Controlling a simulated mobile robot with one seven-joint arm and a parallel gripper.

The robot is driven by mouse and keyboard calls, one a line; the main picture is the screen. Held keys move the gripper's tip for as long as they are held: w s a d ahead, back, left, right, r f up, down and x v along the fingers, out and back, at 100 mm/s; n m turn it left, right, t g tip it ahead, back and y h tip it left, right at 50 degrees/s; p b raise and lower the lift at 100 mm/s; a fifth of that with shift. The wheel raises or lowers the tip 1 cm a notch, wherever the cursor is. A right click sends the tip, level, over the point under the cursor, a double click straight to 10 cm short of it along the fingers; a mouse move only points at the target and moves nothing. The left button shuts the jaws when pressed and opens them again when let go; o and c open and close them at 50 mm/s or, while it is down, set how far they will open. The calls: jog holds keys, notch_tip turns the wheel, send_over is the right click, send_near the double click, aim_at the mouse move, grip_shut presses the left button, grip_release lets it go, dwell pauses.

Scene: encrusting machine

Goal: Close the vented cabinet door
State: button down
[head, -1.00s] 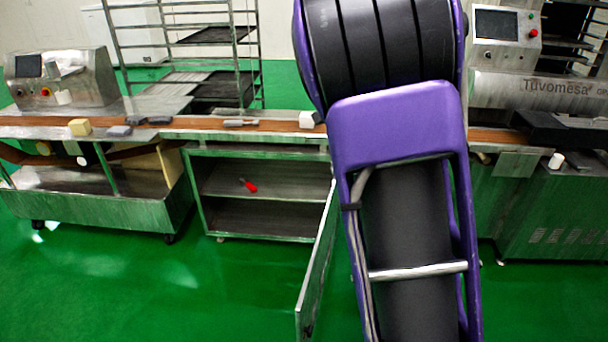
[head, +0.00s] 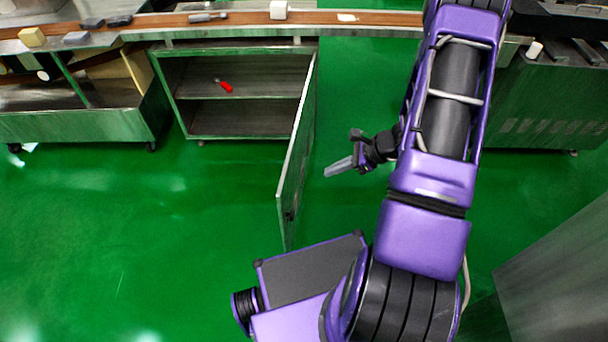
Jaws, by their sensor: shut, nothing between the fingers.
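The cabinet door (head: 297,150) is a grey metal panel hinged at the right side of the cabinet (head: 187,115). It stands wide open and juts out over the floor toward me. Its vents cannot be made out from this angle. My gripper (head: 328,173) is to the right of the door, on its outer side, with its fingers pointing left toward the panel. The fingers are shut and hold nothing. A gap of green floor shows between the fingertips and the door.
A red-handled tool (head: 225,87) lies on the cabinet's shelf. A conveyor belt (head: 240,18) with several small items runs above. A metal machine body (head: 540,105) stands at the right. A grey panel (head: 565,265) is at lower right. Floor left of the door is clear.

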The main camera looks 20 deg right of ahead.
send_near(286, 182)
notch_tip(286, 182, down, 4)
jog(key=a, duration=0.3)
jog(key=shift+w+a+r, duration=0.15)
jog(key=shift+w, duration=0.2)
jog(key=shift+w+a, duration=0.2)
jog(key=shift+a, duration=0.15)
jog(key=shift+w, duration=0.1)
